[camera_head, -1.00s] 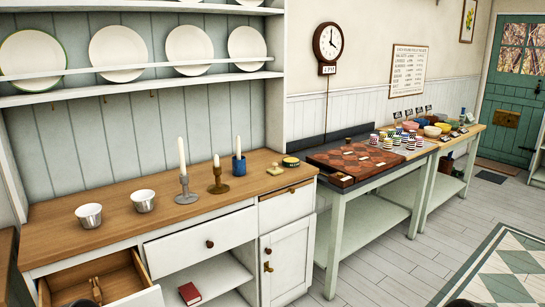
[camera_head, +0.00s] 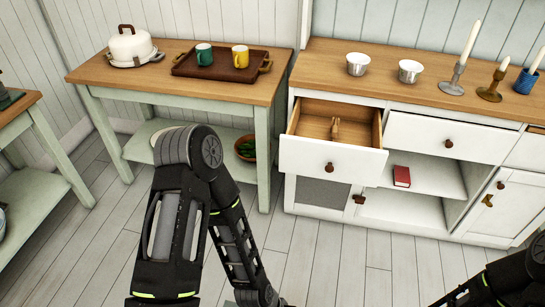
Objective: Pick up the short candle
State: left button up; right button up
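The short candle (camera_head: 503,67) is pale and stands upright in a brown, brass-like holder (camera_head: 490,92) on the wooden counter (camera_head: 430,88) at the right. A taller white candle (camera_head: 472,41) in a grey holder (camera_head: 452,86) stands to its left. Another white candle, cut by the right edge, stands in a blue holder (camera_head: 525,82) to its right. My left arm rises from the bottom left and bends back down; its gripper is out of the picture. Only a dark part of my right arm shows at the bottom right, its gripper also out of view. Neither arm is near the candle.
Two metal bowls (camera_head: 358,64) stand on the counter. An open drawer (camera_head: 331,158) juts out below, and a red book (camera_head: 402,176) lies on a shelf. A side table (camera_head: 180,88) holds a brown tray (camera_head: 222,65) with two mugs. The plank floor in front is clear.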

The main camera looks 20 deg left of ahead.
aim_at(506, 60)
jog(key=u, duration=0.25)
jog(key=i+z, duration=1.35)
jog(key=i, duration=0.15)
jog(key=i+j+z, duration=0.2)
jog(key=i+z, duration=0.25)
jog(key=i, duration=0.1)
